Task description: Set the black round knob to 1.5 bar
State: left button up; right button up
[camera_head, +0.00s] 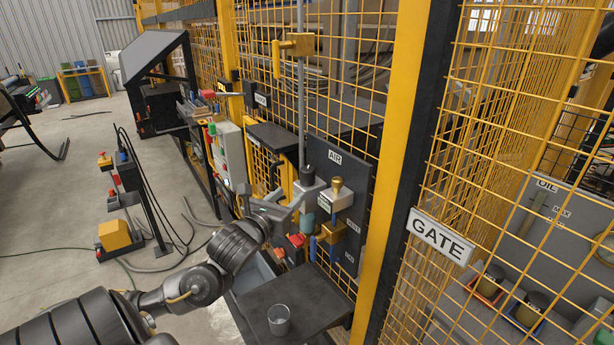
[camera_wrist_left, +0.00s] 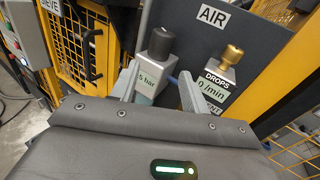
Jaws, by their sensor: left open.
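The black round knob (camera_head: 308,172) tops a pale grey regulator block on the dark AIR panel (camera_head: 335,158). In the left wrist view the knob (camera_wrist_left: 161,43) stands just beyond my fingertips. A label (camera_wrist_left: 149,80) below it ends in "5 bar"; its left part is hidden behind a finger. My left gripper (camera_head: 285,205) is open in front of the regulator. In the left wrist view the gripper (camera_wrist_left: 158,72) has one finger on each side of the regulator block, below the knob. I cannot tell whether they touch it. My right gripper is out of view.
A brass knob (camera_wrist_left: 232,55) on a block marked "DROPS" stands close to the right of the regulator. A dark shelf (camera_head: 262,303) with a glass (camera_head: 279,320) lies below. Yellow mesh fencing and a thick yellow post (camera_head: 392,150) bound the panel.

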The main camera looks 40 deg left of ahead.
aim_at(304, 177)
pick_arm(q)
jog(key=shift+m, duration=0.3)
jog(key=p+x, duration=0.1)
jog(key=x, duration=0.2)
jog(key=r+p+x, duration=0.1)
jog(key=p+x, duration=0.1)
jog(key=x, duration=0.1)
jog(key=p+x, duration=0.2)
jog(key=x, duration=0.1)
jog(key=shift+w+r, duration=0.2)
jog(key=shift+r, duration=0.05)
jog(key=shift+w+a+f+p, duration=0.1)
jog(key=shift+w+p, duration=0.1)
jog(key=shift+w, duration=0.2)
jog(key=shift+w+a+f+p, duration=0.1)
jog(key=shift+w+f+p, duration=0.05)
jog(key=shift+w, duration=0.2)
